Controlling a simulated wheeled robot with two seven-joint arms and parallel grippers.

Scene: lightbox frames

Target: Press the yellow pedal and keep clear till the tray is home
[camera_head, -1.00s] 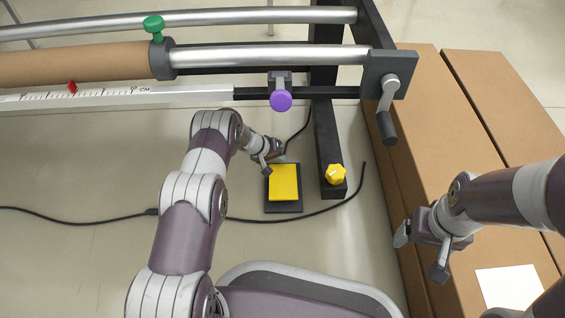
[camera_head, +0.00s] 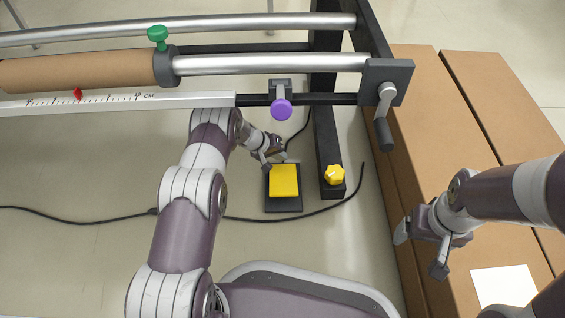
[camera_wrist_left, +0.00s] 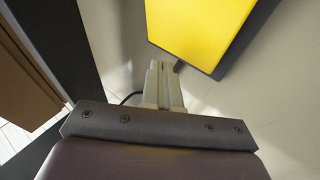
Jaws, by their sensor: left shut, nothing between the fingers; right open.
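The yellow pedal (camera_head: 284,180) lies on a dark base plate (camera_head: 283,208) on the floor. It fills the top right of the left wrist view (camera_wrist_left: 195,30). My left gripper (camera_head: 275,160) is shut and empty at the pedal's far edge; in the left wrist view its fingertips (camera_wrist_left: 162,68) show just beside the pedal's yellow face. I cannot tell whether they touch it. My right gripper (camera_head: 420,250) is open and empty, over the cardboard boxes at the right. I see nothing that is clearly a tray.
A frame with a brown roll (camera_head: 80,72), a ruler (camera_head: 190,99) with a red marker (camera_head: 78,94), a purple knob (camera_head: 281,109) and a crank (camera_head: 384,115) spans the back. A yellow knob (camera_head: 334,175) stands right of the pedal. Boxes (camera_head: 440,120) line the right; cables cross the floor.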

